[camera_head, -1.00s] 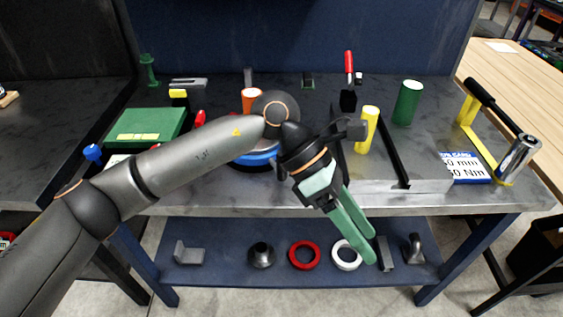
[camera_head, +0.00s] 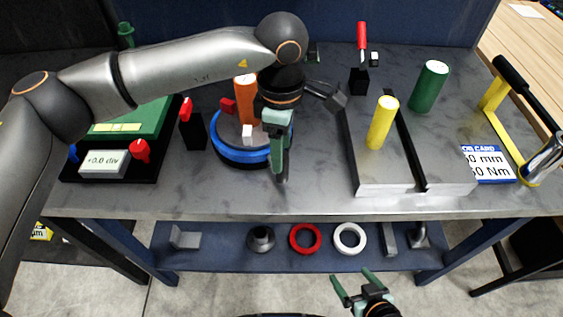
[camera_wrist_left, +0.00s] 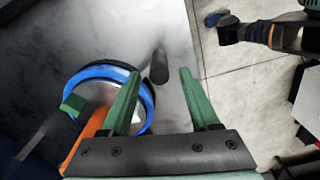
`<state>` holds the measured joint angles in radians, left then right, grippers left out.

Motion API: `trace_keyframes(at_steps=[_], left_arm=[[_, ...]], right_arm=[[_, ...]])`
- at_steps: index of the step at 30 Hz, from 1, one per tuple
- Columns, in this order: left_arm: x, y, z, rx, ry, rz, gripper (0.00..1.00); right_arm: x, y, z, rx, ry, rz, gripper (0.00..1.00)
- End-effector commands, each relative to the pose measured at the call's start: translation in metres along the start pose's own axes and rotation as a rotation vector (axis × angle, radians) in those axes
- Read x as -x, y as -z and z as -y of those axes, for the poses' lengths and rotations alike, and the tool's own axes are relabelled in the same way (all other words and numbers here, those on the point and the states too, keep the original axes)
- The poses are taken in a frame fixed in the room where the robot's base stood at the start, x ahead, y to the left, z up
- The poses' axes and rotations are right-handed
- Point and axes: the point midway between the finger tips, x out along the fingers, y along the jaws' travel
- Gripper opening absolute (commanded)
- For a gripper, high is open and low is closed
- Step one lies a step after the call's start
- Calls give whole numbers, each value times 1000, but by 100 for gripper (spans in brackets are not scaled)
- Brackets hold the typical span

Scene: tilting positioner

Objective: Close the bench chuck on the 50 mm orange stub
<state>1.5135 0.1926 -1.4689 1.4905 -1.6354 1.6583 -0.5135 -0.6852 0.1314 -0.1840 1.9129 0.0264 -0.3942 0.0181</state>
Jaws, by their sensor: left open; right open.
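The bench chuck, with a blue ring (camera_head: 236,152), stands on the bench left of centre. The orange stub (camera_head: 245,92) stands upright in it. A red jaw (camera_head: 228,106) and a white jaw (camera_head: 247,133) show around the stub; a green jaw (camera_wrist_left: 73,105) shows in the left wrist view. My left gripper (camera_head: 279,172) is open, pointing down at the chuck's right side and hiding part of it. In the left wrist view, a dark upright peg (camera_wrist_left: 159,66) shows between its spread fingers, beside the ring; contact cannot be told. My right gripper (camera_head: 357,283) is open and empty, low before the bench.
A readout box (camera_head: 103,163) and a black post with a red top (camera_head: 193,128) stand left of the chuck. A slotted plate (camera_head: 375,178) with a yellow cylinder (camera_head: 382,122) stands right. The front bench strip is clear.

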Motion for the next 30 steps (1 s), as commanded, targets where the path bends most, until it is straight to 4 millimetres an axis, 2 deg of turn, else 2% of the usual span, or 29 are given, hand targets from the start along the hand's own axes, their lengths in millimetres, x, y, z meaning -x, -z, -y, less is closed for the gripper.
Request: trace_keyframes(at_steps=[3,9,14,22,30], left_arm=[[-23,0,1,0,5,0,62],[-51,0,0,0,1,1,62],[-60,-1,0,-1,1,2,62],[-61,-1,0,-1,0,2,62],[-61,-1,1,-1,1,2,32]], right_arm=[[3,4,0,0,0,-2,91],[5,8,0,0,0,-5,91],[5,10,0,1,0,-6,91],[5,10,0,1,0,-7,91],[5,10,0,1,0,-8,91]])
